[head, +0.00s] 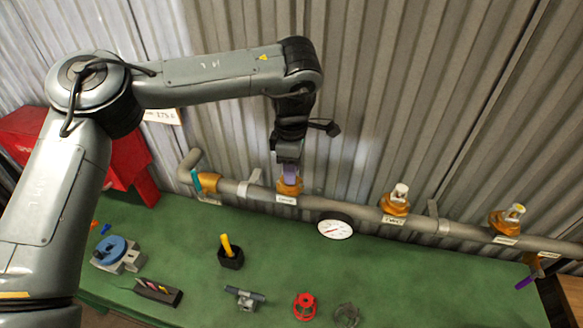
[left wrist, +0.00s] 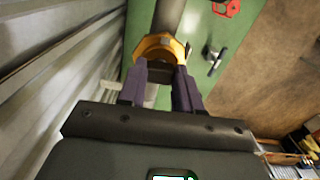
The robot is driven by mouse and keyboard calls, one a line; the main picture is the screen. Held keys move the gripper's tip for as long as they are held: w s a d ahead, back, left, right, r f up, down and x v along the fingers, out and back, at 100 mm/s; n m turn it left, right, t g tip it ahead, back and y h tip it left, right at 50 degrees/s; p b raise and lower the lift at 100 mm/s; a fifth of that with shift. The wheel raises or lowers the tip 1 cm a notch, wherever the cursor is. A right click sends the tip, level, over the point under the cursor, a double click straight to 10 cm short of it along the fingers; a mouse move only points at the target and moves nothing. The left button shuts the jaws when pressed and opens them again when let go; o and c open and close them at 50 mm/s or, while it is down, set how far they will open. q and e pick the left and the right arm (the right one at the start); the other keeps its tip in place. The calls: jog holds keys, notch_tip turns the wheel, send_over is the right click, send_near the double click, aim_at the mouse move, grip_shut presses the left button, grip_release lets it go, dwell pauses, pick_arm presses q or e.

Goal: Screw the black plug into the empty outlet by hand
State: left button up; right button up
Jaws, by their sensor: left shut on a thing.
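The middle outlet (head: 395,207) holds a whitish plug (head: 401,191). The right outlet (head: 502,224) holds a pale plug with yellow (head: 515,211). My right gripper is not in view.
The pipe (head: 365,211) runs along a corrugated metal wall. A round gauge (head: 335,229) hangs at its front. A red box (head: 125,165) stands left.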

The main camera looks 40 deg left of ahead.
pick_arm(q)
jog(key=o, duration=1.1)
jog(key=shift+c, duration=0.2)
jog(key=n, duration=0.8)
jog(key=shift+w+a, duration=0.1)
jog(key=n, duration=0.5)
jog(key=shift+a, duration=0.1)
jog(key=n, duration=0.4)
